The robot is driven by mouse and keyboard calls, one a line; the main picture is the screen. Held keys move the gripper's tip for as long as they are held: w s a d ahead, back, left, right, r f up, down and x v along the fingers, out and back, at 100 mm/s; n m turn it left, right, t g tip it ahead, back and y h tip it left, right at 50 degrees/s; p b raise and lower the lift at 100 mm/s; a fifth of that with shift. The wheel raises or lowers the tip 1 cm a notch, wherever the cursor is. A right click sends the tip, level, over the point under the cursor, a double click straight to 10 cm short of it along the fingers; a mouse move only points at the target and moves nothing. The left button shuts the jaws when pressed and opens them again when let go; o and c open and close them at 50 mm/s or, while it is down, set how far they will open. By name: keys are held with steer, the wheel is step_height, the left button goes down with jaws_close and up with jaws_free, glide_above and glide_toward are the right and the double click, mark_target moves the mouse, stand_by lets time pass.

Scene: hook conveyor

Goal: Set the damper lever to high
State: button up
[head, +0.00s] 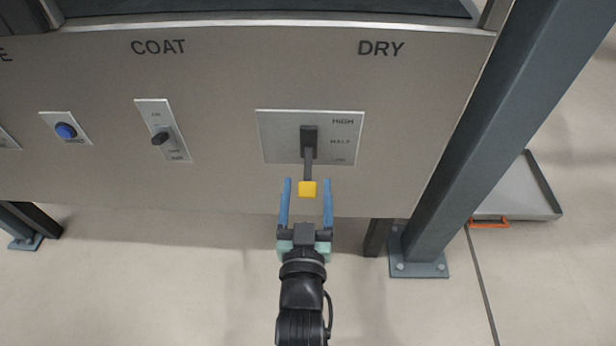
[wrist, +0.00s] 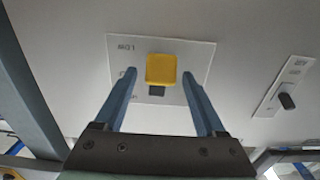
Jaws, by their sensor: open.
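The damper lever (head: 308,165) stands on a light plate (head: 280,140) under the word DRY in the head view. Its dark arm comes out of a slot and ends in a yellow knob (head: 307,189). The plate is marked HIGH, HALF and LOW from top to bottom, and the knob hangs below the LOW mark in the head view. My gripper (head: 307,190) is open, with one blue finger on each side of the knob. In the wrist view the yellow knob (wrist: 161,69) shows between and just beyond the fingertips (wrist: 158,76). I cannot tell whether a finger touches it.
A grey steel post (head: 470,130) stands to the right. A grey tray (head: 520,195) with an orange handle lies beyond it. The floor below the panel is clear.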

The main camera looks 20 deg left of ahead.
mark_target(307, 182)
steer(key=shift+b+x, duration=0.85)
steer(key=shift+x, duration=1.4)
jaws_close()
